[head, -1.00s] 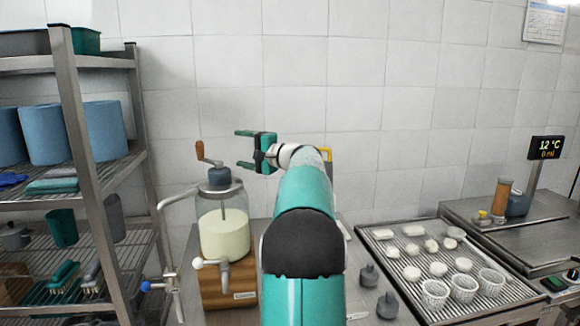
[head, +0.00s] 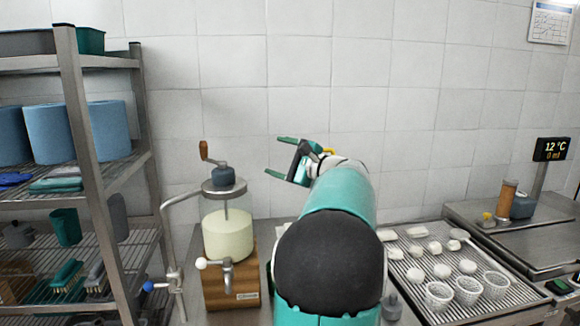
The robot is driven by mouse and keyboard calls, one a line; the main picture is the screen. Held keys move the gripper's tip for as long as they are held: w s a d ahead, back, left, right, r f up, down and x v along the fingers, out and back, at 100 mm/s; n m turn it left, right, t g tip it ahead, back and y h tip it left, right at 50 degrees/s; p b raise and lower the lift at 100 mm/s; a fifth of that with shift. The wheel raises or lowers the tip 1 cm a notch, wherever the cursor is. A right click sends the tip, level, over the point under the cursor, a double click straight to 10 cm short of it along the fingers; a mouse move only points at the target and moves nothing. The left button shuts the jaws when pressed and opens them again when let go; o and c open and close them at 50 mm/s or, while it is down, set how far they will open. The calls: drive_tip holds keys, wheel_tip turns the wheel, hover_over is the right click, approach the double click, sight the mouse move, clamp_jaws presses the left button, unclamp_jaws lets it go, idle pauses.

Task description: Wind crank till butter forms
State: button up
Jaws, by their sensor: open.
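The churn stands left of centre: a clear jar with pale cream (head: 228,236) on a wooden base (head: 232,285). Its lid carries a dark grey gear housing (head: 222,177) and a crank with a brown wooden handle (head: 203,149) on the left. A paddle shaft runs down into the pale contents. I cannot tell whether the contents are liquid or butter. My gripper (head: 277,157) is open and empty, to the right of the crank and clear of it, its teal fingers pointing left. My arm hides part of the bench.
A metal shelf rack (head: 95,170) with blue rolls stands at the left. A bent metal pipe (head: 172,240) with a blue tap is beside the churn. At right, a draining tray (head: 515,296) holds white pieces and perforated baskets (head: 467,289). A display (head: 551,149) reads 12 °C.

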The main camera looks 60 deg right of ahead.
drive_tip(key=s+m+h, duration=0.1)
drive_tip(key=m, duration=0.3)
drive_tip(key=s+a+m+h, duration=0.1)
drive_tip(key=m, duration=0.4)
drive_tip(key=s+f+m+h, duration=0.1)
drive_tip(key=s+m, duration=0.1)
drive_tip(key=m, duration=0.2)
drive_tip(key=shift+a+f+m+h, duration=0.1)
drive_tip(key=shift+a+m+h, duration=0.25)
drive_tip(key=shift+m+h, duration=0.05)
drive_tip(key=shift+s, duration=0.1)
